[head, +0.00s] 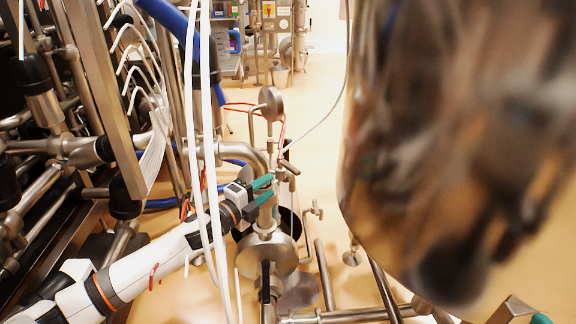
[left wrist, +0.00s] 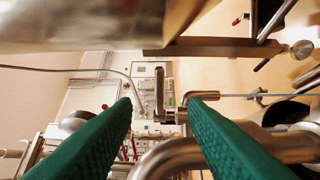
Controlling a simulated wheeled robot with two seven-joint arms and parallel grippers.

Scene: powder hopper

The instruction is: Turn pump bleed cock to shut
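My left gripper (head: 263,190) reaches in from the left, its two green fingers apart and nothing gripped. Just beyond its fingertips is a small metal cock with a lever (head: 289,166), on the pipework above the pump; I take this to be the bleed cock. In the left wrist view an upright metal lever (left wrist: 158,92) on a small fitting (left wrist: 172,115) shows in the gap between the open fingers (left wrist: 160,112), apart from both. The fingers hide part of the pipe in the head view. A teal scrap (head: 541,319) at the bottom edge may be my right gripper.
A large shiny steel vessel (head: 450,140) fills the right side. A round steel pump cover (head: 268,255) and pipes (head: 325,275) lie below the gripper. White hoses (head: 207,130) hang across my left arm. Dense pipework stands at left; open floor lies behind.

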